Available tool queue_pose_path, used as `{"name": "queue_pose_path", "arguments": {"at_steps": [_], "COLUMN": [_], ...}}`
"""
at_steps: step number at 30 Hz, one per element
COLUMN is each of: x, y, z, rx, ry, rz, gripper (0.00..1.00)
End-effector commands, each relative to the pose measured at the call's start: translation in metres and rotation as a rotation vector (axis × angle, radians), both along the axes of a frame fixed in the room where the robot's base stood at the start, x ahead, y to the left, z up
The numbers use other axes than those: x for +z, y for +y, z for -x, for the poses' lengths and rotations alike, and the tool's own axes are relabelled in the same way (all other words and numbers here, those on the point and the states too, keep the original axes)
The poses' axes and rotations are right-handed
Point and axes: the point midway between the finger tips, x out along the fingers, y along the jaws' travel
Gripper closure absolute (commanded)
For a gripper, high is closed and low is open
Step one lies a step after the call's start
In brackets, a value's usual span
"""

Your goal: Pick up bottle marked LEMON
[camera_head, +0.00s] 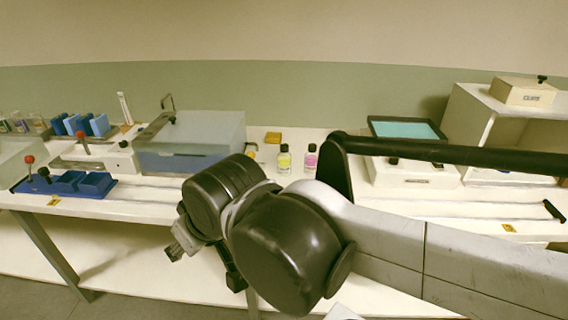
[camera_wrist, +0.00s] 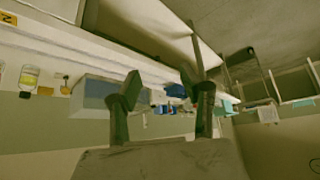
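A small bottle with yellow liquid and a white label (camera_head: 284,160) stands upright on the bench in the head view. A bottle with pink liquid (camera_head: 310,158) stands just right of it. The label writing is too small to read, so I cannot tell which is LEMON. In the wrist view the yellow bottle (camera_wrist: 28,77) is at the far left, outside my fingers, and a sliver of the pink one (camera_wrist: 2,69) shows at the edge. My gripper (camera_wrist: 163,90) is open and empty, its two fingers apart. In the head view my arm largely hides it, left of and nearer than the bottles.
A white device (camera_head: 410,173) and a teal-topped tray (camera_head: 405,129) are at right. A small orange-brown block (camera_head: 273,137) lies behind the bottles.

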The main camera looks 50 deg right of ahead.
Motion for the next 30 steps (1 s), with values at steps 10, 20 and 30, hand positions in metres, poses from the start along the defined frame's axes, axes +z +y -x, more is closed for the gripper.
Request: {"name": "queue_pose_path", "arguments": {"at_steps": [10,20,30], "x": [0.0,0.006,0.052], "y": [0.0,-0.005,-0.061], "z": [0.0,-0.006,-0.064], "rx": [0.0,-0.026,-0.29], "ry": [0.0,0.01,0.112], "rz": [0.0,-0.009,-0.097], "gripper": [0.36,0.36,0.36]}}
